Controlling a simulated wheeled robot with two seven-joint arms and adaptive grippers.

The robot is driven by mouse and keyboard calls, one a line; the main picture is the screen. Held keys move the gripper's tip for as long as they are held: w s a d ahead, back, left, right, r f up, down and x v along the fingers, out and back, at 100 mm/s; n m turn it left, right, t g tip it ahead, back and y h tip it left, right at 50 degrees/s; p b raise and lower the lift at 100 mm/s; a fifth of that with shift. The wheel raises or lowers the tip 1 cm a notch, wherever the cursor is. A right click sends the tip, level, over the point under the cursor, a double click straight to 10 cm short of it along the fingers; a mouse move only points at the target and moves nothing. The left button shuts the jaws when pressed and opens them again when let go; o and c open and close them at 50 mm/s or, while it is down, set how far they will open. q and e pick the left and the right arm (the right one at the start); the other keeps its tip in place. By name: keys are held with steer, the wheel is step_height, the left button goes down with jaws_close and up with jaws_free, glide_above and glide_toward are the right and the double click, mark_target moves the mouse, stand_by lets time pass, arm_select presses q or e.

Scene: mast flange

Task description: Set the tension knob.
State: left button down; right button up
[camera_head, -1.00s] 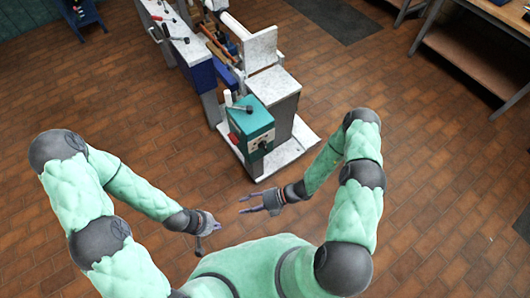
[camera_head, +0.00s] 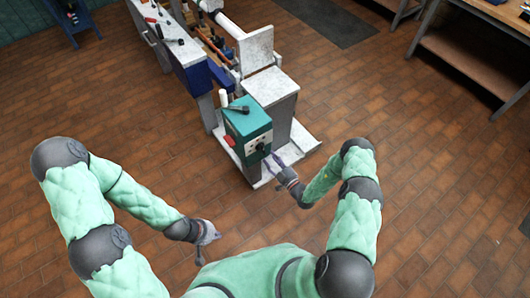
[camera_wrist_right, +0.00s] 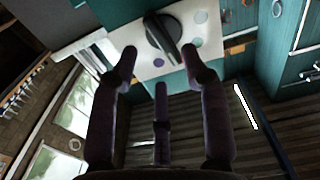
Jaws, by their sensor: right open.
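The tension knob (camera_wrist_right: 163,35) is a black pointer knob on a pale plate on the front of a teal box (camera_head: 247,124). It also shows in the head view (camera_head: 261,147) as a small dark spot. Coloured dots surround the knob in the right wrist view. My right gripper (camera_wrist_right: 160,65) is open and empty, its fingers pointing at the knob and short of it, with the knob between the fingertips in the picture. In the head view my right gripper (camera_head: 275,164) is just in front of the box. My left gripper (camera_head: 210,236) hangs low at the left, away from the box; its finger opening is unclear.
A black lever (camera_head: 239,108) lies on the box top, and a red part (camera_head: 230,142) is on its left side. A white base plate (camera_head: 300,146) extends under the machine. A bench with tools (camera_head: 165,35) stands behind. The brick floor around is clear.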

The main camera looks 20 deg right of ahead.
mark_target(262, 149)
steer(key=b+x, duration=0.1)
steer(key=x, duration=0.4)
steer(key=shift+w+a, duration=0.2)
steer(key=shift+w, duration=0.15)
jaws_close()
